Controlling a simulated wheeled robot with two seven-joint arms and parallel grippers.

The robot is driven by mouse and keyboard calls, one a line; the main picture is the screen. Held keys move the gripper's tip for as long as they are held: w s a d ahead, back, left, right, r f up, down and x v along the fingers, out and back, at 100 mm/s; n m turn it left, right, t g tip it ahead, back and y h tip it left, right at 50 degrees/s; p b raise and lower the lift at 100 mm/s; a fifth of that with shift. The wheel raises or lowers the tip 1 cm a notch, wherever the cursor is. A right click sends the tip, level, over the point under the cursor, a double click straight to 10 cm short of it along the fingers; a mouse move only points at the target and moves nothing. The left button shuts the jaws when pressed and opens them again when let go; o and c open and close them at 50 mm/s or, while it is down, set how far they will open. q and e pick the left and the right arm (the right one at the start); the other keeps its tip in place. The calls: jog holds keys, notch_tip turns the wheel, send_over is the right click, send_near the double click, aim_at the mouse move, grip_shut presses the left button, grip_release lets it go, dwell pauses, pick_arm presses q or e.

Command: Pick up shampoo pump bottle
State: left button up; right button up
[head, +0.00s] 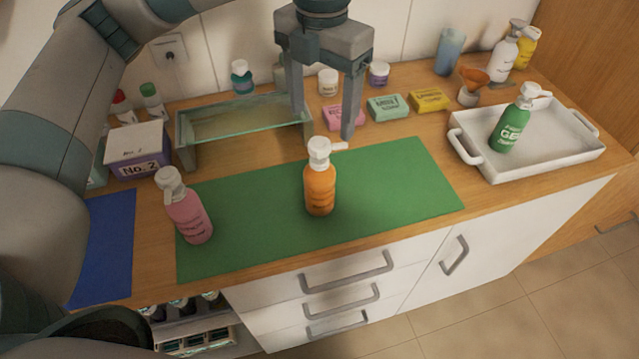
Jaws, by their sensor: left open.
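An orange pump bottle (320,192) with a white pump head stands upright on the green mat (400,180). A pink pump bottle (189,216) stands at the mat's left edge. A green pump bottle (512,128) stands in the white tray (560,150), its label reading GEL. I cannot read the labels of the orange and pink bottles, so I cannot tell which is shampoo. My left gripper (323,122) points down above the back of the counter, behind the orange bottle in the picture. Its fingers are apart with nothing between them. My right gripper is out of view.
A glass shelf (245,122) stands left of the gripper. Pink, teal (388,106) and yellow boxes lie in a row behind the mat. A No. 2 box (138,155) and a blue mat (103,245) are at left. The mat's right part is bare.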

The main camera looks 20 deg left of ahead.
aim_at(320, 175)
pick_arm(q)
notch_tip(320, 175, down, 10)
jog(key=p, duration=0.4)
jog(key=shift+f, duration=0.7)
jog(key=shift+a+f+p, duration=0.1)
jog(key=shift+f+p, duration=0.55)
jog(key=shift+p, duration=0.35)
notch_tip(320, 175, down, 3)
jog(key=shift+a+r+p, duration=0.1)
jog(key=shift+p, duration=0.75)
jog(key=shift+w+f, duration=0.1)
jog(key=shift+f, duration=0.45)
jog(key=c, duration=1.4)
